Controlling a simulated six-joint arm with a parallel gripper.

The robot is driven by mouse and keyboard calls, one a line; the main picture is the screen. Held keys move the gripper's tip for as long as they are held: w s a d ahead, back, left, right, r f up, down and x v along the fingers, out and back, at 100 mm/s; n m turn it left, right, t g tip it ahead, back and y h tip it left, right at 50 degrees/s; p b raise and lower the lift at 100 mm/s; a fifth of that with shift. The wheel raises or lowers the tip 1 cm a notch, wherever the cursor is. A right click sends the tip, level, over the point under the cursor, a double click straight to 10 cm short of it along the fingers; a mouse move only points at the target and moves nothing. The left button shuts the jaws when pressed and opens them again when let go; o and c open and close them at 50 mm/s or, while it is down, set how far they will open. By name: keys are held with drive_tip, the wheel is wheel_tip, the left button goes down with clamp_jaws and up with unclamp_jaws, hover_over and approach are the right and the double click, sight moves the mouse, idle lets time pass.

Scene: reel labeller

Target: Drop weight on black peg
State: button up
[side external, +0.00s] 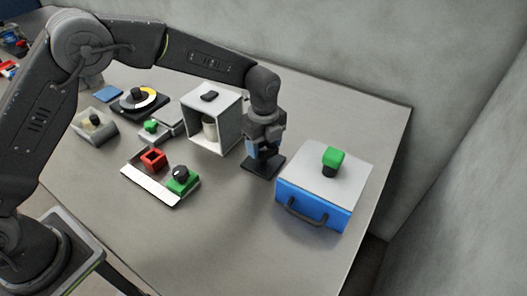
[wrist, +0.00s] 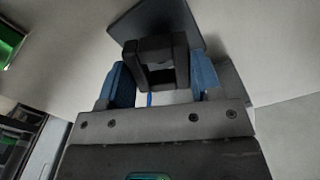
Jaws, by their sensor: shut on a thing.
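My gripper (side external: 261,150) points down over a flat black base plate (side external: 255,170) on the table. In the wrist view, its blue fingers are shut on the sides of a black square ring (wrist: 156,47), which looks like the weight. The base plate (wrist: 165,16) lies beyond the ring there. The ring's opening faces the wrist camera. I cannot make out the black peg; the gripper and ring likely cover it. Whether the ring is around the peg or touching the plate cannot be told.
A blue box (side external: 312,205) with a grey lid, green knob and dark handle stands right of the gripper. An open white box (side external: 187,125) stands to the left. A tray (side external: 150,187) with a red square piece (side external: 153,159) lies front left. The front table is clear.

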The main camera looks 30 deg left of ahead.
sight(264, 153)
drive_tip(key=shift+f, duration=1.4)
drive_tip(key=shift+f, duration=0.2)
drive_tip(key=o, duration=1.2)
drive_tip(key=shift+c, duration=0.2)
wheel_tip(264, 153, up, 12)
drive_tip(key=shift+r, duration=0.2)
drive_tip(key=shift+r, duration=0.1)
